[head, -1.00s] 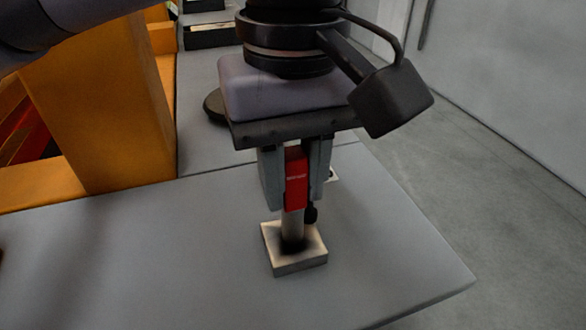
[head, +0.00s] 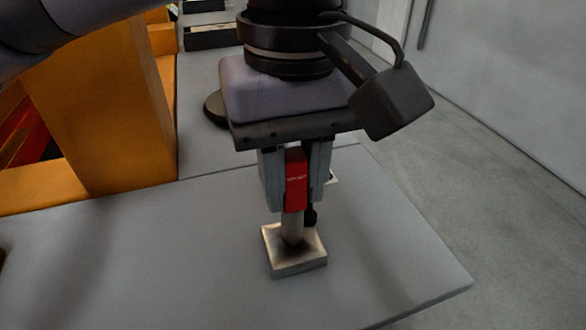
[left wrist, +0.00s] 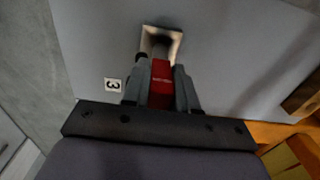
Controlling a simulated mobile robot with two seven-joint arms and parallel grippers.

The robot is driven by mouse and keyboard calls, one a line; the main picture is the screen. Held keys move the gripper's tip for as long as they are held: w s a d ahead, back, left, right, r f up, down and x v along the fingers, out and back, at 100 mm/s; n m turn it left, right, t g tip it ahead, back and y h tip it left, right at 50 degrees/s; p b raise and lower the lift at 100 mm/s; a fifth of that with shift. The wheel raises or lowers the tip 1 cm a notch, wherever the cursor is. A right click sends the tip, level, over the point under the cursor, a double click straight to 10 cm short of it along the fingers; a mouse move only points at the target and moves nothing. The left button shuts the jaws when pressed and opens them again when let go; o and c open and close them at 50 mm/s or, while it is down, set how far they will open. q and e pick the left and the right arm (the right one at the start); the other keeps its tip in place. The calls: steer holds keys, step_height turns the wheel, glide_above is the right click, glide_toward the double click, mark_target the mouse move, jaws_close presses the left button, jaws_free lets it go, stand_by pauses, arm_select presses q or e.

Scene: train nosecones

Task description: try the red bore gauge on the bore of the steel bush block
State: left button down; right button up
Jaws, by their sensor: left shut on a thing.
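The red bore gauge (head: 296,180) is upright in my left gripper (head: 296,205), which is shut on its red handle. Its grey cylindrical plug (head: 293,230) points down and meets the top of the steel bush block (head: 297,267) near the middle. The bore is hidden by the plug, so I cannot tell how far in its tip is. The square block lies flat on the grey table. In the left wrist view, the red handle (left wrist: 162,84) is between the fingers, with the block (left wrist: 175,42) beyond it. My right gripper is not in view.
A white marker with a 3 (left wrist: 113,85) lies on the table. An orange structure (head: 105,110) stands at the left. Dark trays (head: 210,37) are at the back.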

arm_select(q)
steer(key=shift+r+p, duration=2.05)
steer(key=shift+r, duration=0.65)
